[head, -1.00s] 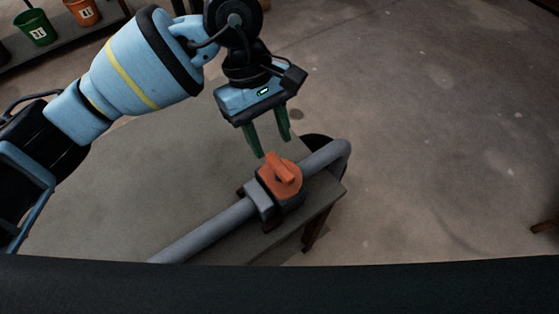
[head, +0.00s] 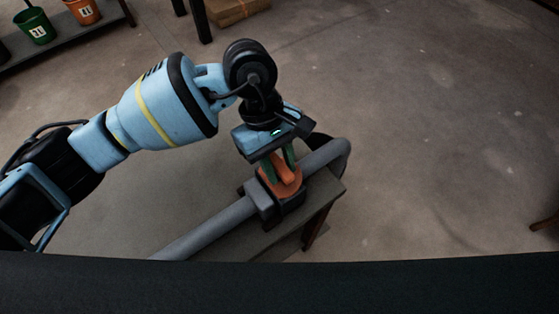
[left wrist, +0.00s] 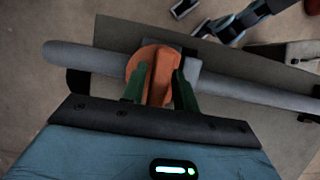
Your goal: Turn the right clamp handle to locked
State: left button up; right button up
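The clamp's orange handle (head: 286,172) is a round knob with a raised bar, on a dark clamp body (head: 289,205) around a grey pipe (head: 205,229). My left gripper (head: 280,160) has come down over the handle, its green fingers on either side of the bar. In the left wrist view, the orange bar (left wrist: 160,77) stands between the two green fingers (left wrist: 160,86). The fingers look spread, close beside the bar; whether they touch it is hard to see.
The pipe lies along a grey table (head: 322,197) and bends down near its right edge. Open concrete floor lies to the right. A shelf (head: 75,35) with a green bucket (head: 36,27) and an orange bucket (head: 84,10) stands at the upper left. A cardboard box (head: 238,10) is at the top.

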pick_arm(q)
grip_shut()
jog(key=shift+n, duration=0.3)
jog(key=n+t+h, duration=0.1)
jog(key=n, duration=0.2)
jog(key=shift+n, duration=0.3)
jog(key=n+t+p, duration=0.1)
jog(key=n, duration=0.1)
jog(key=shift+r+n+h, duration=0.1)
jog(key=shift+n+h, duration=0.2)
jog(key=shift+n, duration=0.1)
jog(key=n+t+p, duration=0.1)
jog(key=n, duration=0.1)
jog(key=shift+n, duration=0.4)
jog(key=n+t+p, duration=0.2)
jog(key=n, duration=0.3)
jog(key=shift+r, duration=0.1)
jog(key=shift+w+n+t+p, duration=0.1)
jog(key=shift+n+t+p, duration=0.75)
jog(key=shift+n, duration=0.65)
jog(key=shift+y, duration=0.4)
